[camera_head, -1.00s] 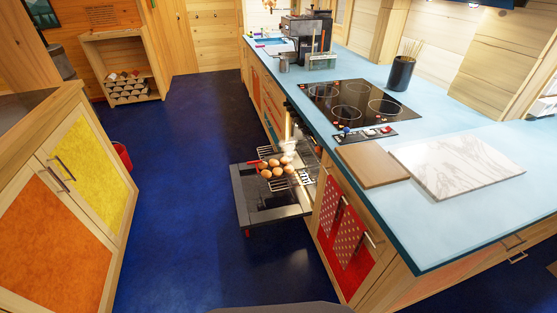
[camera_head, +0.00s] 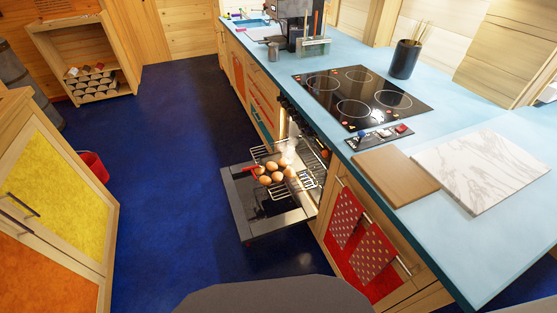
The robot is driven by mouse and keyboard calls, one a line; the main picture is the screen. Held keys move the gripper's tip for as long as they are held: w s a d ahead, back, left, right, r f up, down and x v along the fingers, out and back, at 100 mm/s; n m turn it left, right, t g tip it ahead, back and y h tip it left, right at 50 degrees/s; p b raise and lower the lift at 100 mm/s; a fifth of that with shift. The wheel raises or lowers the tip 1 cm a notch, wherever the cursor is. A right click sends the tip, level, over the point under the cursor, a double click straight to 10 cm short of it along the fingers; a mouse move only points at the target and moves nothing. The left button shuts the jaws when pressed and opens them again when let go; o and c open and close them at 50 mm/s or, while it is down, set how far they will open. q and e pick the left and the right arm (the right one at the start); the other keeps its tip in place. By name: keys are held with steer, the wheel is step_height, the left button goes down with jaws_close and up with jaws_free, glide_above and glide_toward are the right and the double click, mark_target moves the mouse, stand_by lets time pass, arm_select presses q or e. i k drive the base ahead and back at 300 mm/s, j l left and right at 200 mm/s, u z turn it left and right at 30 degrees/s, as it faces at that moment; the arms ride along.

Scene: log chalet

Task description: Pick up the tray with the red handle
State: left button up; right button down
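The tray (camera_head: 264,183) appears as a dark pan with a red handle (camera_head: 252,170) on its left side. It holds several brown eggs or round buns (camera_head: 272,167). It sits on a wire rack (camera_head: 303,181) pulled out over the open oven door (camera_head: 240,200), below the counter. Pale steam rises at its right. Part of the pan is hidden under the round things. Neither of my grippers is in view.
The blue counter (camera_head: 500,250) carries a black cooktop (camera_head: 362,95), a wooden board (camera_head: 395,177) and a marble slab (camera_head: 485,165). Red dotted cloths (camera_head: 372,255) hang below. The blue floor (camera_head: 165,160) is clear left of the oven. A yellow-fronted cabinet (camera_head: 48,170) stands left.

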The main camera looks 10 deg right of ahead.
mark_target(288, 162)
steer(key=i+j+z, duration=0.1)
steer(key=i, duration=0.5)
steer(key=i+j+z, duration=0.1)
steer(key=i, duration=0.45)
